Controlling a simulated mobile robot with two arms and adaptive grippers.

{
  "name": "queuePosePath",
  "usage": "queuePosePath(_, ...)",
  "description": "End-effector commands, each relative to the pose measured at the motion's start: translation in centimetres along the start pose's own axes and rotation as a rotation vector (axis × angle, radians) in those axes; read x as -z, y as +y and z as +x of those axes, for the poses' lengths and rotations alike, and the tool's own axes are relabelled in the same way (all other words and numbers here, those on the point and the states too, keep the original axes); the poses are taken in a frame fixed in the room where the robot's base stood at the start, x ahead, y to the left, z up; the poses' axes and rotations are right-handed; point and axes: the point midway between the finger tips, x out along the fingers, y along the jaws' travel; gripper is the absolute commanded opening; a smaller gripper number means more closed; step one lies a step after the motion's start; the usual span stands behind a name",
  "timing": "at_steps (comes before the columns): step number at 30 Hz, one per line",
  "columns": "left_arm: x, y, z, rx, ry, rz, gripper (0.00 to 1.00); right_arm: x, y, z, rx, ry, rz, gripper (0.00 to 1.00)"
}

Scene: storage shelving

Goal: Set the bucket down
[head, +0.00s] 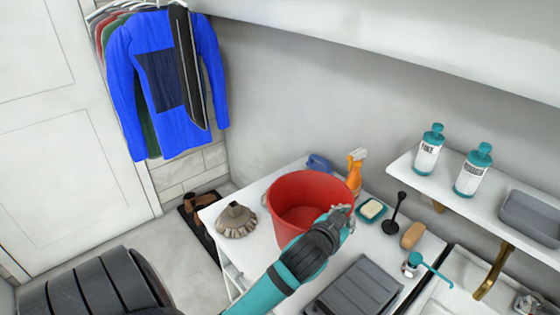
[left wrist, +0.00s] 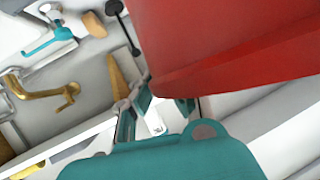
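The red bucket (head: 285,225) is upright and empty over the white table (head: 255,255). I cannot tell for sure whether its base touches the table top. My left gripper (head: 342,213) is at the bucket's right rim, with its fingers at the wall, and looks closed on it. In the left wrist view the bucket (left wrist: 235,45) fills the upper right, and the fingers (left wrist: 155,108) show at its lower edge, partly hidden by it. My right gripper is in neither view.
A brown ribbed item (head: 237,220) stands left of the bucket. An orange spray bottle (head: 355,172), a soap dish (head: 372,210), a black plunger-like tool (head: 394,212) and a grey box (head: 358,287) crowd the right side. A shelf (head: 440,190) overhangs further right.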

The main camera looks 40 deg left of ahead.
Motion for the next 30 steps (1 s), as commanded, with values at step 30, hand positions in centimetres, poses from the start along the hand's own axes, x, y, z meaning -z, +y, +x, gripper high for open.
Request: queuePosePath(30, -9.1, 1.9, 3.7, 0.001, 0.003, 0.0, 0.0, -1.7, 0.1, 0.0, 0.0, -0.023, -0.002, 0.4)
